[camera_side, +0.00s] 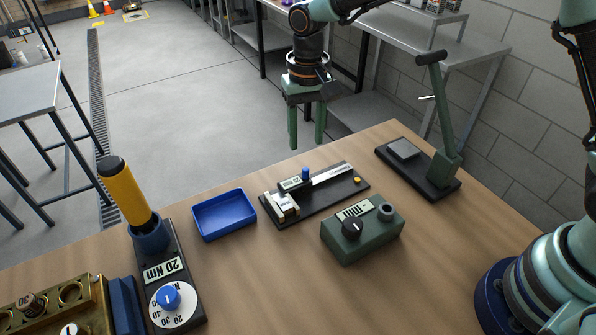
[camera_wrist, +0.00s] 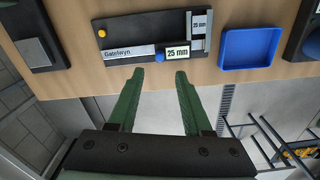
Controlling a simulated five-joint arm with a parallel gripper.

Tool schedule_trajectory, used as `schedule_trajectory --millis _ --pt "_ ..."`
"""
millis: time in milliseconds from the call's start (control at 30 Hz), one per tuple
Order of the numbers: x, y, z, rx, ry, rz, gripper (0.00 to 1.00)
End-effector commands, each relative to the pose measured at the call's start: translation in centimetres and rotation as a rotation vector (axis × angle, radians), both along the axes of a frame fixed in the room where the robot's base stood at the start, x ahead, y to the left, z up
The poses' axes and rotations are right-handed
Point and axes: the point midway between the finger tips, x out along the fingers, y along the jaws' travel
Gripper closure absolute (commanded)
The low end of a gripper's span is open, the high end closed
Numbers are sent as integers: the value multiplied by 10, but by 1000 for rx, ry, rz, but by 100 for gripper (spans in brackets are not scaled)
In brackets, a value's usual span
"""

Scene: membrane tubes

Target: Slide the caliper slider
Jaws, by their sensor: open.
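The caliper fixture (camera_side: 326,201) lies on the wooden table, a black base with a pale ruler bar. Its slider (camera_side: 292,183) carries a small display and a blue knob (camera_side: 306,174). In the wrist view the slider display (camera_wrist: 178,52) reads "25 mm", and a label reading "25 mm" (camera_wrist: 200,22) sits by the silver jaws. The blue knob (camera_wrist: 160,57) shows at the base's near edge there. My gripper (camera_side: 307,140) has green fingers, open and empty, above and behind the fixture in the side view. Its fingertips (camera_wrist: 158,72) show just short of the fixture in the wrist view, touching nothing.
A blue tray (camera_side: 224,214) stands left of the fixture, a green box with a dial (camera_side: 362,235) in front. A black base with a green lever (camera_side: 440,130) is at the right. A torque tester (camera_side: 165,270) and brass block (camera_side: 55,308) are at the left.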

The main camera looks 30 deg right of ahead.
Motion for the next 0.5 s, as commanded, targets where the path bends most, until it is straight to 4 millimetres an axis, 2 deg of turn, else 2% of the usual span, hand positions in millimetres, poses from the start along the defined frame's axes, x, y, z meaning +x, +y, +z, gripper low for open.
schedule_trajectory --millis 33,200,333,500 --pt "-1 -1 -12 -2 5 0 50" --pt "-1 -1 -44 -2 5 0 50" --pt "-1 -1 -63 -2 2 0 50" --pt "0 -1 -76 -1 1 1 50"
